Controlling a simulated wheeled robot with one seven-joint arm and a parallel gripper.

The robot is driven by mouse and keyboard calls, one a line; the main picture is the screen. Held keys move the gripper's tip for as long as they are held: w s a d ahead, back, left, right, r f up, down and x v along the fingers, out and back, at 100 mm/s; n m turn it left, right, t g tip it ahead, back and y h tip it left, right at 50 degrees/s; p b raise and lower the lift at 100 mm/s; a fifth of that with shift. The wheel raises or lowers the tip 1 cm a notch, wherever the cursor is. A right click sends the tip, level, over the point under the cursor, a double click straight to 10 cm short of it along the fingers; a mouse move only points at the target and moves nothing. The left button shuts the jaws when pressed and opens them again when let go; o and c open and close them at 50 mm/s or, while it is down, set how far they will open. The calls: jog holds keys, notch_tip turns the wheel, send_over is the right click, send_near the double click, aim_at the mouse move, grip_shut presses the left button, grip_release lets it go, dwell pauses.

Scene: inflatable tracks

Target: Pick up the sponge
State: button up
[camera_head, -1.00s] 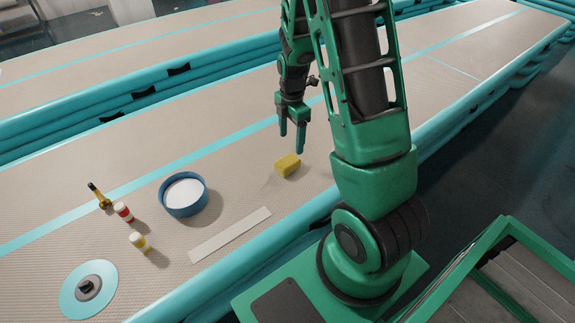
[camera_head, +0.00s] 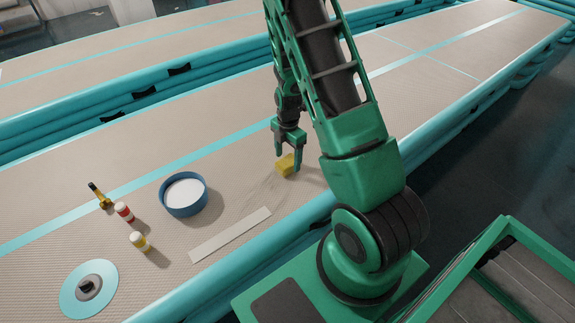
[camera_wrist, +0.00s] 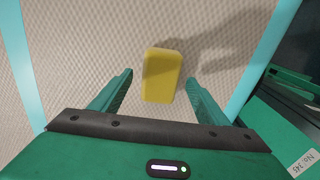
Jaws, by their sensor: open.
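The yellow sponge (camera_head: 286,165) lies on the beige inflatable track in the head view, right of the blue bowl. My green gripper (camera_head: 287,165) is right over it, and its fingers partly cover it. In the wrist view the sponge (camera_wrist: 161,75) is a yellow block lying lengthwise between and slightly beyond the two fingers of my gripper (camera_wrist: 160,84). The fingers are open, with a gap on each side of the sponge. I cannot tell the exact height of the fingertips above the track.
A blue bowl (camera_head: 183,196) with white inside stands to the left. A flat pale strip (camera_head: 230,235) lies in front of it. A dark-topped bottle (camera_head: 99,195), a red jar (camera_head: 123,212), a yellow jar (camera_head: 139,241) and a teal disc (camera_head: 88,288) are farther left.

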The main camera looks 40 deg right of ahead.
jog(key=shift+f, duration=1.3)
jog(key=c, duration=1.1)
jog(key=shift+c, duration=0.2)
jog(key=shift+r, duration=0.15)
jog(key=shift+r, duration=0.6)
notch_tip(320, 180, up, 2)
jog(key=shift+w+r, duration=0.1)
jog(key=shift+r, duration=0.15)
jog(key=s+a+r, duration=0.1)
jog(key=a+r, duration=0.6)
jog(key=a, duration=0.4)
jog(key=shift+s+a, duration=0.35)
